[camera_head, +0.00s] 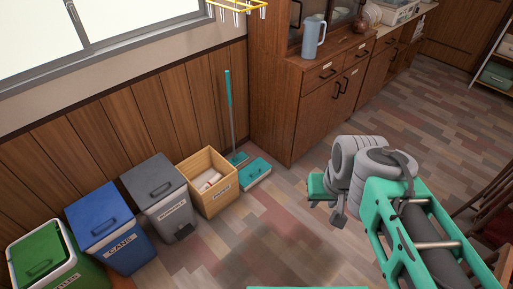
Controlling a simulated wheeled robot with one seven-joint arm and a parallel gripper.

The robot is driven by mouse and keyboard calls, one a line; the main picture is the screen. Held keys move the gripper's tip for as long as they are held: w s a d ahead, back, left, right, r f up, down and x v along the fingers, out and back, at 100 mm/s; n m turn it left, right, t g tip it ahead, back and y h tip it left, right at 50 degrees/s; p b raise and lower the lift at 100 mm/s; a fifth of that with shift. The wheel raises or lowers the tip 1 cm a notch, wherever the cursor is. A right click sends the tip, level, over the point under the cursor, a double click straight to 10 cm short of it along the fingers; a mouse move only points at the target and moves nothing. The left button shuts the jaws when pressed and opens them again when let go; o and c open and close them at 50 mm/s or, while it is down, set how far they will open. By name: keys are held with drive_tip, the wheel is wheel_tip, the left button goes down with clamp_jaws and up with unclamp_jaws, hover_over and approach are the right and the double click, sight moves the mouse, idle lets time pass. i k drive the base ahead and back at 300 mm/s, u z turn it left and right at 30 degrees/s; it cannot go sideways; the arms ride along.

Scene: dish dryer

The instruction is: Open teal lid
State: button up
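My arm, teal and grey, comes in from the lower right. Its end, my gripper (327,203), is over the floor to the right of the box, well apart from it. The fingers are small and partly hidden by the grey wrist, so their opening cannot be made out.
Grey (158,190), blue (107,229) and green (48,258) lidded bins line the wall to the left. A wood cabinet (322,105) stands behind. The floor in front is clear.

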sight(256, 168)
drive_tip(key=i, duration=2.45)
drive_tip(key=u, duration=3.5)
